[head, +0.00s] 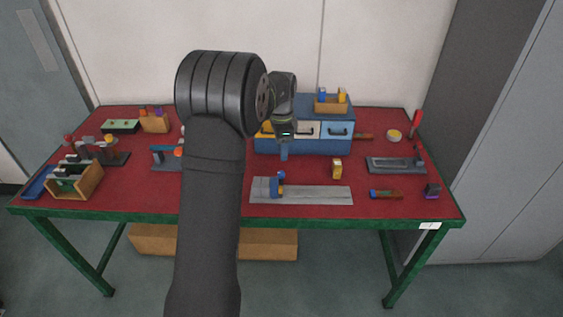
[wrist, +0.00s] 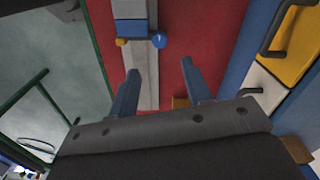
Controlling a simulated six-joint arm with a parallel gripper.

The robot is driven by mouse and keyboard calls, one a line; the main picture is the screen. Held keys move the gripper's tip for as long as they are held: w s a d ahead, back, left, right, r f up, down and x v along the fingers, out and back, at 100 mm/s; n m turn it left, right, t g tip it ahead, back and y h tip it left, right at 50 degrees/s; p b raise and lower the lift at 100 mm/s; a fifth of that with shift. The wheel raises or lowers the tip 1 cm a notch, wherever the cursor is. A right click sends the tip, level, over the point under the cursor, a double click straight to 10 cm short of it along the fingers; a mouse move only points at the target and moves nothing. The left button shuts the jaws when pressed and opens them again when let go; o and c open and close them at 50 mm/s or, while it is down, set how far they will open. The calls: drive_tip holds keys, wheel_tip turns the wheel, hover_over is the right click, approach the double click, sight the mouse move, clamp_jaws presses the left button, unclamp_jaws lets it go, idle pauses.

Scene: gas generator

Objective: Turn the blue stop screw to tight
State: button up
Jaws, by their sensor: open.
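The blue stop screw (head: 281,175) shows as a small round knob on the blue stop block (head: 275,188), which sits on a long grey plate (head: 320,195) near the front of the table. In the wrist view the blue screw (wrist: 159,40) lies beyond my fingertips, roughly in line with the gap between them, beside the blue block (wrist: 130,28). My gripper (head: 284,153) hangs above and behind the block in the head view, apart from it. In the wrist view my gripper (wrist: 160,68) is open and empty. The screw's turn position cannot be read.
A blue drawer cabinet (head: 300,144) stands close behind my gripper. A small yellow block (head: 337,168) stands behind the grey plate. A wooden crate (head: 88,188) stands at the left.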

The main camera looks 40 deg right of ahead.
wheel_tip(320, 180, up, 8)
drive_tip(key=shift+f, duration=0.1)
idle(0.4)
drive_tip(key=n+t+h, duration=0.3)
drive_tip(key=n+h, duration=0.1)
drive_tip(key=n, duration=0.9)
approach(281, 173)
drive_tip(key=x, duration=0.8)
drive_tip(key=shift+d, duration=0.15)
drive_tip(key=shift+c, duration=0.5)
clamp_jaws()
